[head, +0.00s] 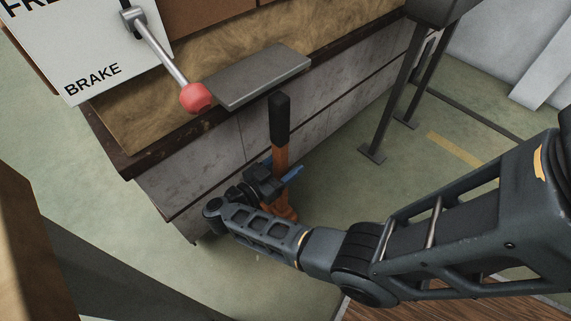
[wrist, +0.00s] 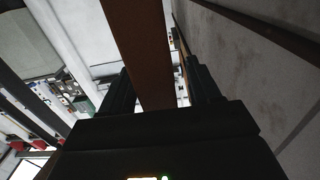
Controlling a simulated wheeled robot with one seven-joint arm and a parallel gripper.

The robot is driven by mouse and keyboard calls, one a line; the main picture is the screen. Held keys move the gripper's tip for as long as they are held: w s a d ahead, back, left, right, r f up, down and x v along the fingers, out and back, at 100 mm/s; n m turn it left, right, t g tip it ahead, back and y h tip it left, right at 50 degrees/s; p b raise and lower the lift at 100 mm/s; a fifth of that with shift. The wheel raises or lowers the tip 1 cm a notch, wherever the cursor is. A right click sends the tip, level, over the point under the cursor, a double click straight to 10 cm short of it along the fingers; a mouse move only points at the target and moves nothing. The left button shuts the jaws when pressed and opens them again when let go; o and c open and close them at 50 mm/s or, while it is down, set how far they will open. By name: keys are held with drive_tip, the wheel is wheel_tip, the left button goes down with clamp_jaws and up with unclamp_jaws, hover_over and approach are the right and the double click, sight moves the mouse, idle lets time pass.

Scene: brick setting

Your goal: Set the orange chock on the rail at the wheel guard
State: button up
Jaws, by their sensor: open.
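The orange chock (head: 281,157) stands upright near the floor beside the grey block wall, with a black grip on its upper end and an orange foot low down. My gripper (head: 270,181) is at its middle, below the black grip. In the wrist view an orange-brown bar (wrist: 141,40), apparently the chock's shaft, runs between the two fingers of my gripper (wrist: 158,72). The fingers are open, with a gap visible on the right side of the bar. My arm hides part of the chock's foot. I cannot make out the rail or wheel guard.
A grey plate (head: 262,76) juts from the wooden ledge above the block wall (head: 215,150). A lever with a red knob (head: 196,97) reaches out beside a BRAKE sign (head: 95,65). Dark metal legs (head: 395,95) stand at the back right. Green floor is clear between.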

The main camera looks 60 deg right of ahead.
drive_tip(key=shift+r, duration=0.1)
drive_tip(key=shift+r+p, duration=0.3)
drive_tip(key=p+v, duration=0.1)
drive_tip(key=v, duration=1.1)
drive_tip(key=shift+f, duration=0.1)
drive_tip(key=shift+c, duration=0.4)
idle(0.3)
